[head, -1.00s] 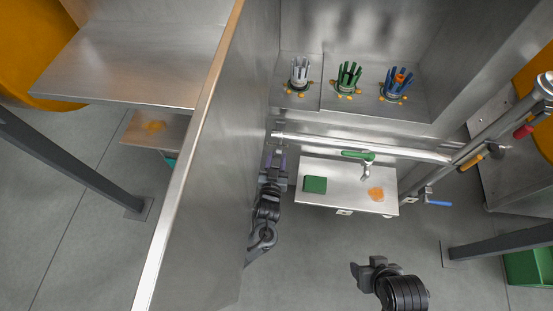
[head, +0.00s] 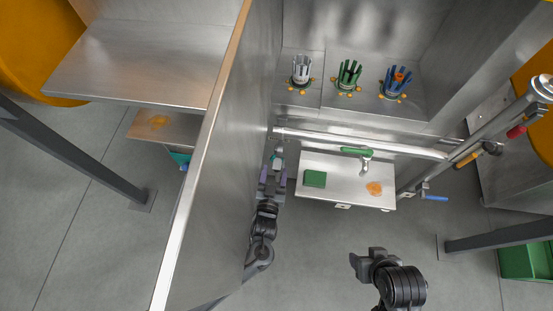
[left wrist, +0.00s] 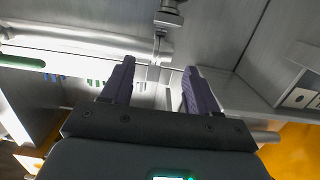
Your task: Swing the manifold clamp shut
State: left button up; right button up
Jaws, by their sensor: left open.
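The manifold pipe (head: 350,145) runs across the front of the machine, below the cups. A small metal clamp (head: 278,153) hangs at its left end, next to the steel door. In the left wrist view the clamp (left wrist: 168,18) sits at the top with a thin arm hanging down from it. My left gripper (head: 273,178) is just in front of the clamp, fingers open. In the left wrist view my left gripper (left wrist: 159,72) has the thin arm showing between its fingertips; I cannot tell if they touch. My right gripper (head: 363,262) is low at centre right, away from the pipe; its jaw opening is unclear.
The tall steel door (head: 215,180) stands close left of my left arm. A tray (head: 340,165) with a green block (head: 315,179) and orange pulp (head: 374,188) lies right of it. A green-handled valve (head: 357,152) is above the tray. Open floor lies between the arms.

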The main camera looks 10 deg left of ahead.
pick_arm(q)
jog(key=s, duration=0.3)
jog(key=s+p, duration=0.1)
jog(key=shift+s+r, duration=0.2)
jog(key=shift+r, duration=0.05)
dwell(0.3)
